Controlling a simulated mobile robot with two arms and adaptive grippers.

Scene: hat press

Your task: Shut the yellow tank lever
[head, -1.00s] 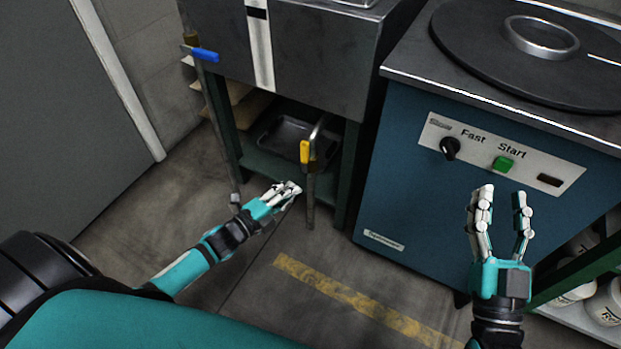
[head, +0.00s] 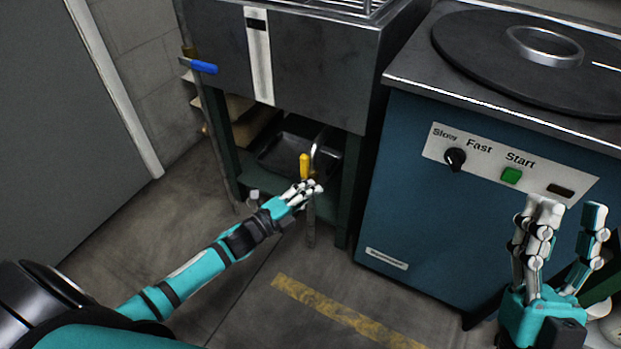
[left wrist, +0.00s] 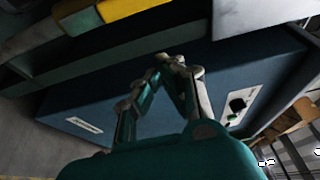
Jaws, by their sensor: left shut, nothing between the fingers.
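The yellow tank lever (head: 304,166) stands upright on the pipe below the steel tank (head: 318,75) in the head view. My left gripper (head: 314,187) is shut and empty, with its fingertips just below the yellow lever; whether they touch it I cannot tell. In the left wrist view a yellow piece (left wrist: 130,8), likely the lever, shows large at the top edge, beyond my shut left fingers (left wrist: 168,62). My right gripper (head: 566,212) is at the right of the head view, its fingers apart and empty, in front of the blue machine.
A blue-handled lever (head: 204,67) is on the tank's left side. A black tray (head: 285,150) lies on the shelf under the tank. The blue machine (head: 420,215), with its dial and green button, stands to the right. The floor in front is clear, with a yellow stripe (head: 335,308).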

